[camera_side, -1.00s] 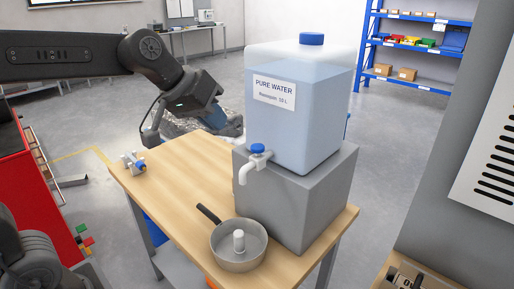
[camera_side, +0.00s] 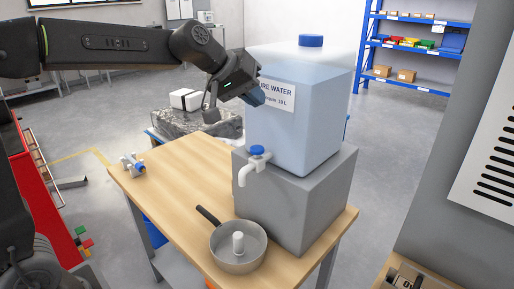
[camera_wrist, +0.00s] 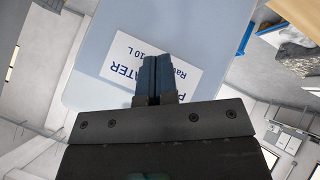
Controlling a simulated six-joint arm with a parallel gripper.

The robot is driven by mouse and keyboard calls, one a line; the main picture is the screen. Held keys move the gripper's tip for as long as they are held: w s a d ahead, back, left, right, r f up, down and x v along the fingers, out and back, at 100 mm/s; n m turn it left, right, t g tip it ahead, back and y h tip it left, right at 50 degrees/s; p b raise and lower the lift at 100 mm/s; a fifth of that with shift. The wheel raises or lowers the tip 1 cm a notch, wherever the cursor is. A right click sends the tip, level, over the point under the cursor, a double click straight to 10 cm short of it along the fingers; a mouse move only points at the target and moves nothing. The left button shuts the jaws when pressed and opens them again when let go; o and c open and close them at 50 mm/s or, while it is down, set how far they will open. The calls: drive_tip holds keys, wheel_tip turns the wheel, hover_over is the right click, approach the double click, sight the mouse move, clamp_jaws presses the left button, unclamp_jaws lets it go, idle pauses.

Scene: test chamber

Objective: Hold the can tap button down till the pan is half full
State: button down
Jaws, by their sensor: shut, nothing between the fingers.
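The clear water can (camera_side: 300,125) with a blue cap and a "PURE WATER" label stands on a grey block. Its white tap (camera_side: 246,172) has a blue button (camera_side: 257,150) on top. The grey pan (camera_side: 236,266) sits on the wooden table below the tap, with a white cylinder standing inside. No stream from the spout shows, and I cannot tell any water level in the pan. My gripper (camera_side: 256,96), with blue fingers, is above the tap and covers part of the label. In the wrist view its fingers (camera_wrist: 154,62) are together and empty, over the label (camera_wrist: 180,75).
The grey block (camera_side: 300,205) fills the table's right side. A small metal fitting with a blue part (camera_side: 132,165) lies at the table's left corner. The wooden table top (camera_side: 175,185) is clear between it and the pan. A red cabinet stands at the left.

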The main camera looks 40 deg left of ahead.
sight(255, 147)
drive_tip(key=shift+f, duration=4.05)
drive_tip(key=shift+f, duration=0.1)
drive_tip(key=shift+f, duration=0.3)
drive_tip(key=shift+f, duration=0.6)
drive_tip(key=shift+r, duration=0.1)
idle(2.4)
drive_tip(key=shift+r, duration=0.9)
